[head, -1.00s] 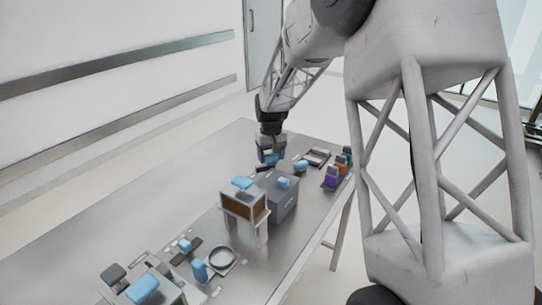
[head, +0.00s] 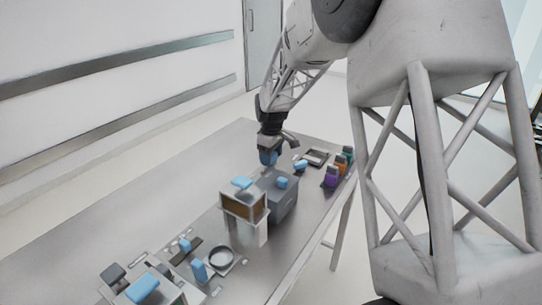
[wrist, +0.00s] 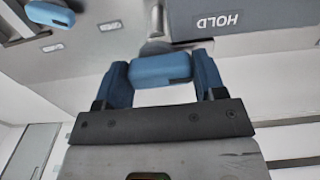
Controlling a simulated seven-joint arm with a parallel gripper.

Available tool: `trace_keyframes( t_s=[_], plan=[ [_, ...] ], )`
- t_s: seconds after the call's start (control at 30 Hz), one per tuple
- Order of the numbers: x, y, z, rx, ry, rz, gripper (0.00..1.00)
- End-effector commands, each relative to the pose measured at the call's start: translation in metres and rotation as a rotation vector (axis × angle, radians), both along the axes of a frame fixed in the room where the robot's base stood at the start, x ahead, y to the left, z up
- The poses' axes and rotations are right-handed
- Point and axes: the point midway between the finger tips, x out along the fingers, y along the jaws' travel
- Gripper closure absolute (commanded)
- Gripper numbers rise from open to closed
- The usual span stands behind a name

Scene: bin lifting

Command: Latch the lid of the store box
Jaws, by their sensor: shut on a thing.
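The grey store box (head: 284,205) stands on the table near its middle, with a blue handle (head: 282,182) on its top. My gripper (head: 269,158) is low at the box's far-left edge in the head view. In the wrist view, its two blue fingers (wrist: 162,82) are shut on a blue grip (wrist: 161,67), which joins a grey part just beyond it. This looks like the box's latch lever. The head view hides the grip behind my fingers. A dark grey plate marked HOLD (wrist: 240,20) lies beyond the fingers. I cannot tell whether the latch is fastened.
A brown-fronted box (head: 240,206) with a blue handle stands directly left of the store box. A round dish (head: 222,258) and a blue upright piece (head: 199,271) are nearer. Purple, orange and green items (head: 331,177) and a tray (head: 315,157) stand to the right. The table's left side is clear.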

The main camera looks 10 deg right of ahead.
Motion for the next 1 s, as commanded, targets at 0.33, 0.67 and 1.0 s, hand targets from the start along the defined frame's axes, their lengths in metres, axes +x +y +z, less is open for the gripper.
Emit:
trace_keyframes(
  t_s=[0.33,0.67,1.0],
  plan=[
    [0.0006,0.0,0.0016,0.0,-0.003,0.005,0.6],
    [0.0003,0.0,0.0008,0.0,-0.001,0.004,0.11],
    [0.0003,0.0,0.0079,0.0,-0.001,0.003,0.11]
  ],
)
